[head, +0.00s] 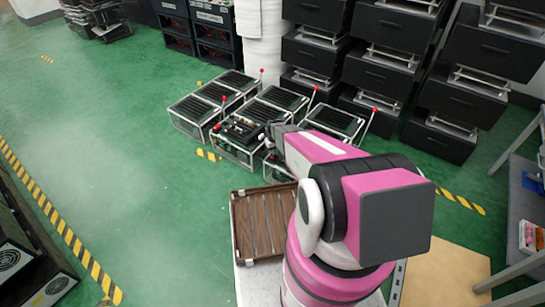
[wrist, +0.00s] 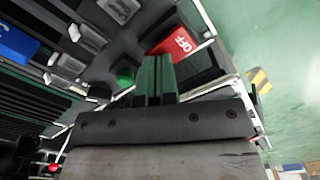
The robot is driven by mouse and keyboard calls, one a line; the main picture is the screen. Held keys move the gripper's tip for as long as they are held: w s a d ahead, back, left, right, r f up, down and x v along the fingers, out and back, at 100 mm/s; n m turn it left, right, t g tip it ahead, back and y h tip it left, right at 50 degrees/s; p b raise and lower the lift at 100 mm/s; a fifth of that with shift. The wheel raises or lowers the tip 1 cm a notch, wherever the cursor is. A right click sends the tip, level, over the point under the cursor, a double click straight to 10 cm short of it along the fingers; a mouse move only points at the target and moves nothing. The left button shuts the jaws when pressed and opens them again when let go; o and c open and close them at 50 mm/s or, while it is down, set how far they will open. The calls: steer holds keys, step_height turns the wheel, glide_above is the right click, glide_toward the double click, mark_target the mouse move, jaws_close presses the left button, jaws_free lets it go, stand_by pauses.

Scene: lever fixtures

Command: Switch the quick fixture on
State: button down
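The fixture (head: 238,131) is a clear-sided box with a dark top carrying small controls, in the middle of a group of boxes in the head view. In the wrist view its top shows a red OFF plate (wrist: 176,44), a blue plate (wrist: 16,42) at the left edge, a green button (wrist: 125,76) and several grey blocks (wrist: 88,38). My gripper (wrist: 158,72) is over this top, its fingers together just below the OFF plate, with nothing seen between them. Whether the fingertips touch the fixture I cannot tell. In the head view my arm hides most of the gripper.
Neighbouring slatted boxes (head: 212,93) with red-tipped levers (head: 374,112) stand close around the fixture. A brown slatted tray (head: 262,224) lies nearer to me. Black drawer stacks (head: 385,70) stand behind. Green floor (head: 110,120) is free on the left.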

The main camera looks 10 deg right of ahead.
steer(key=shift+f, duration=0.25)
steer(key=shift+r, duration=3.55)
steer(key=s+r+m, duration=0.3)
steer(key=s+r, duration=2)
steer(key=r, duration=0.4)
steer(key=shift+s+r, duration=0.15)
